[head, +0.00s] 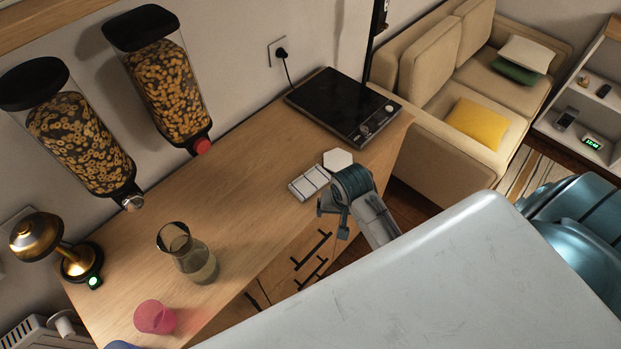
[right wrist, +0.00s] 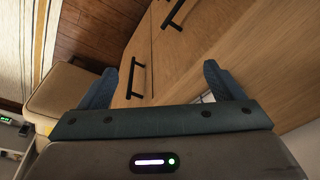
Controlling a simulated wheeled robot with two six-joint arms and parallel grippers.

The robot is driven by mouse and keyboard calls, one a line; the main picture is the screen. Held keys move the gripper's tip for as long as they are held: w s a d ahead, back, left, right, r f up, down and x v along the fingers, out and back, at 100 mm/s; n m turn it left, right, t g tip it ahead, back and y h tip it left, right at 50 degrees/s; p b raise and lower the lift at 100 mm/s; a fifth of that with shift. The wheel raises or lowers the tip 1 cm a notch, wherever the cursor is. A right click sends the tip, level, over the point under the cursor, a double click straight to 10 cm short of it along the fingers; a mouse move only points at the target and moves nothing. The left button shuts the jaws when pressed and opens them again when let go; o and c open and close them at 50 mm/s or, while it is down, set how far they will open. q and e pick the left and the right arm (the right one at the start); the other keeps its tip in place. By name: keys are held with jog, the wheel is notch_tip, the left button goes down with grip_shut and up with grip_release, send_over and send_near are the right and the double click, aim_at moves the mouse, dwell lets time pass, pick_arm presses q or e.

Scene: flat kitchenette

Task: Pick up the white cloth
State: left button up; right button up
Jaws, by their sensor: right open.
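A white, flat rectangular piece with dark lines (head: 309,183), which looks like the folded white cloth, lies on the wooden counter (head: 240,185) in the head view. My right gripper (head: 332,212) is just in front of it, near the counter's front edge, apart from it as far as I can tell. In the right wrist view the gripper (right wrist: 160,85) has its two fingers wide apart with nothing between them. My left gripper is not in view.
A white hexagonal piece (head: 338,160) lies behind the cloth. A black hob (head: 330,100) stands at the counter's far end. A glass carafe (head: 190,255), a pink cup (head: 155,317) and a brass lamp (head: 75,258) stand nearer. Cereal dispensers (head: 165,85) hang on the wall.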

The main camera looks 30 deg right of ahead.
aim_at(310, 180)
jog(key=w+r+m, duration=0.1)
jog(key=w+m, duration=0.2)
jog(key=w, duration=0.2)
jog(key=w+r+m+g, duration=0.1)
jog(key=w+r+m, duration=0.1)
jog(key=w+m, duration=0.1)
jog(key=w+a+r+m, duration=0.1)
jog(key=w+m, duration=0.2)
jog(key=w, duration=0.3)
jog(key=shift+w+r+g+y, duration=0.3)
jog(key=shift+r+g, duration=0.05)
jog(key=shift+g, duration=0.05)
jog(key=shift+f+p, duration=0.3)
jog(key=shift+f, duration=0.85)
notch_tip(310, 180, down, 5)
jog(key=p, duration=0.2)
jog(key=shift+w+r+p, duration=0.15)
jog(key=shift+p, duration=0.2)
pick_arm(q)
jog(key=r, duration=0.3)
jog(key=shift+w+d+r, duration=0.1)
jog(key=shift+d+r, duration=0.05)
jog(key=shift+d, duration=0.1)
pick_arm(e)
jog(key=shift+f, duration=0.35)
jog(key=c, duration=1.1)
